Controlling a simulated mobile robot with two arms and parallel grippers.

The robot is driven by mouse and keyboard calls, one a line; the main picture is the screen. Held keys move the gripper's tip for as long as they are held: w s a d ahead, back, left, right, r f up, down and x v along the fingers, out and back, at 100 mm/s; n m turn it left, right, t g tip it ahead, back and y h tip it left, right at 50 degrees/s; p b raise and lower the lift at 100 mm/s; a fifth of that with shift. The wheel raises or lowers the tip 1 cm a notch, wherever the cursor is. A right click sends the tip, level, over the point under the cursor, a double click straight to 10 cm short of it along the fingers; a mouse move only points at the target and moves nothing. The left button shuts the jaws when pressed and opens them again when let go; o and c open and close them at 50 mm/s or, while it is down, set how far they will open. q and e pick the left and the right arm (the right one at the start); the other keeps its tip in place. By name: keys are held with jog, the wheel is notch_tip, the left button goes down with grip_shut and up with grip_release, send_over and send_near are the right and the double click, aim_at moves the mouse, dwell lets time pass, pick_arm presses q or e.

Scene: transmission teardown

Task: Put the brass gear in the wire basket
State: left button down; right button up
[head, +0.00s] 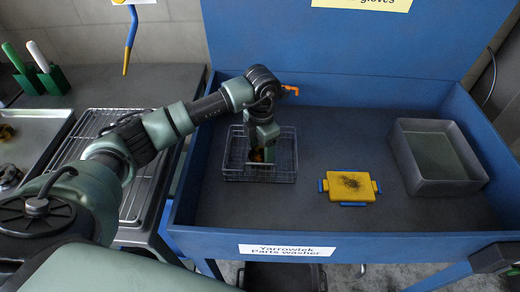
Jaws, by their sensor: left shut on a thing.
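The wire basket (284,176) stands in the blue parts washer, left of its middle. My left gripper (260,156) points down into the basket from above and is shut on the brass gear (257,155). Only a little of the gear shows, as a yellow-gold bit by the fingertips. The fingers hide the rest. I cannot tell whether the gear touches the basket floor.
The blue parts washer (350,240) has high walls around the basket. A wire rack (135,200) and a metal tray (40,125) are at the left.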

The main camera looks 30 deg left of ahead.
aim_at(261, 151)
pick_arm(q)
jog(key=shift+d, duration=0.1)
jog(key=shift+c, duration=1.4)
grip_release()
jog(key=shift+f, duration=0.15)
notch_tip(261, 151, up, 12)
jog(key=p, duration=0.7)
jog(key=shift+r+p, duration=0.2)
jog(key=shift+p, duration=0.2)
